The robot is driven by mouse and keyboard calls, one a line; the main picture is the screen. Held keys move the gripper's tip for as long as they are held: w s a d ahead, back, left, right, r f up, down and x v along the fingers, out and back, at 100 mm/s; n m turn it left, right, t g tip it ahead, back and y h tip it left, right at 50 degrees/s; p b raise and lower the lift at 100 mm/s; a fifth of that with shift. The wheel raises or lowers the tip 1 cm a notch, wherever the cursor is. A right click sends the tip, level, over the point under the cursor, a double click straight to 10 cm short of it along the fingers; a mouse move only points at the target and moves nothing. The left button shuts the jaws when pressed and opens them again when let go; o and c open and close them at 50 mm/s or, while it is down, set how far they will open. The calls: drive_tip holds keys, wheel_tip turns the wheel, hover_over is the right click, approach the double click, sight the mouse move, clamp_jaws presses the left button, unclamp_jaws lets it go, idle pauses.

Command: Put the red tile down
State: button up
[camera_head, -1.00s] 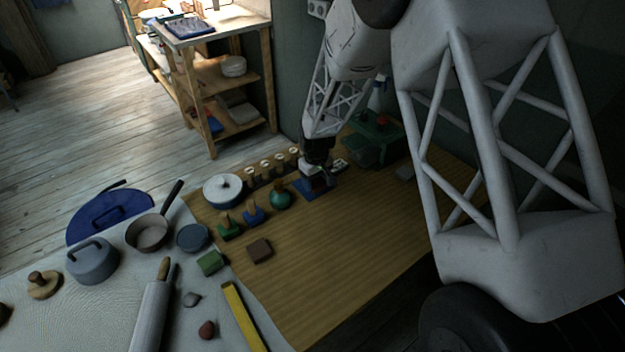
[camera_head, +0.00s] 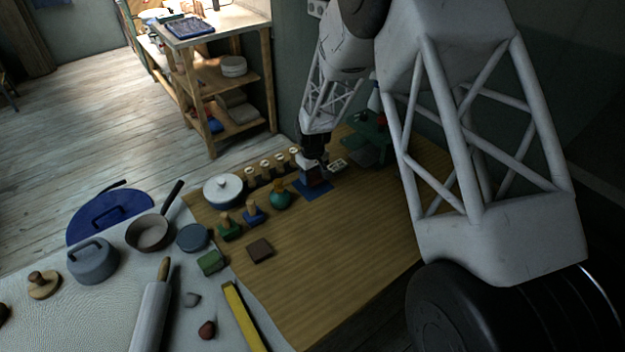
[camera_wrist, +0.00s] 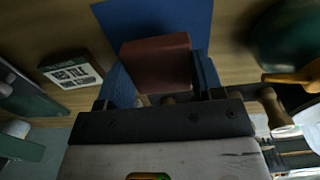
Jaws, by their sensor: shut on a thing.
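The red tile (camera_wrist: 157,66) shows in the wrist view as a dull red-brown block between the two blue fingers of my gripper (camera_wrist: 160,80). My gripper is shut on it. A blue square mat (camera_wrist: 160,18) lies on the wooden table just beyond the tile in that view. In the head view my gripper (camera_head: 313,178) is low over the blue mat (camera_head: 318,189), and the tile is mostly hidden there. I cannot tell whether the tile touches the mat.
A green round vessel (camera_head: 280,197) stands left of the mat. Several pale-topped pegs (camera_head: 265,170) stand in a row behind it. A small lettered block (camera_wrist: 72,72) lies beside my gripper. A brown tile (camera_head: 260,250) lies nearer the front. The table's right part (camera_head: 360,240) is clear.

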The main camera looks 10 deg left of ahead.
sight(313, 175)
drive_tip(key=shift+f, duration=1.2)
drive_tip(key=shift+f, duration=0.15)
drive_tip(key=o, duration=1)
wheel_tip(313, 175, up, 12)
drive_tip(key=shift+r, duration=0.15)
